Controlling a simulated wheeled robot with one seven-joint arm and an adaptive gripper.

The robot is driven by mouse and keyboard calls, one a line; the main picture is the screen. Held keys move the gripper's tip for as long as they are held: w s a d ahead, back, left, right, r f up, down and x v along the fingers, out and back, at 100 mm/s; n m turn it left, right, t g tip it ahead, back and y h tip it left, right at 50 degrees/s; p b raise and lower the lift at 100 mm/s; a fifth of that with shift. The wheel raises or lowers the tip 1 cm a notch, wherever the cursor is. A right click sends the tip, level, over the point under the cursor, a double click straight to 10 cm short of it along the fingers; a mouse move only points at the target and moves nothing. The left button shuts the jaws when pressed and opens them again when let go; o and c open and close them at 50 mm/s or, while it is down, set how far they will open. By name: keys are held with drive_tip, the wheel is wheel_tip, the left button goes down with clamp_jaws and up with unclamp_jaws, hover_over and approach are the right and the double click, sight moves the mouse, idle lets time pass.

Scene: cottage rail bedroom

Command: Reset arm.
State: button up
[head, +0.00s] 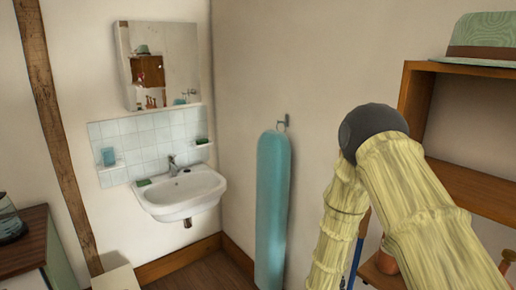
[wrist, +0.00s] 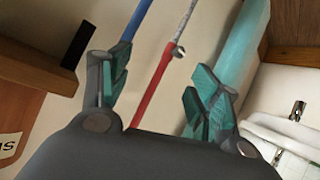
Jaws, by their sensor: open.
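My gripper (wrist: 160,75) shows in the wrist view with its two teal-padded fingers spread apart. It is open, and nothing is seen gripped between the fingers. A red and white pole (wrist: 163,77) and a blue pole (wrist: 134,22) show beyond the fingers, with no clear contact. In the head view my arm is raised and bent at the right, with a dark rounded joint at the top of pale yellow links. My gripper is not seen in that view.
A teal ironing board (head: 272,210) hangs on the wall left of my arm. A wooden shelf unit (head: 417,100) with a green hat (head: 484,32) stands close at the right. A white sink (head: 180,194) and mirror (head: 160,65) are farther left. A dark-topped cabinet (head: 25,240) is at far left.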

drive_tip(key=s+f+n+g+y, duration=0.1)
drive_tip(key=s+f+g+y, duration=0.1)
drive_tip(key=s+f, duration=0.65)
drive_tip(key=s+f+n+g+y, duration=0.1)
drive_tip(key=s+f+g, duration=0.35)
drive_tip(key=s, duration=0.75)
drive_tip(key=s+f+g+y, duration=0.1)
drive_tip(key=s+f+g, duration=0.1)
drive_tip(key=s, duration=1)
drive_tip(key=s+a+f+g+y, duration=0.1)
drive_tip(key=s+f+g, duration=0.1)
drive_tip(key=s, duration=1)
drive_tip(key=shift+s+a+f+y, duration=0.2)
drive_tip(key=shift+a+f+y, duration=0.1)
drive_tip(key=shift+y, duration=0.1)
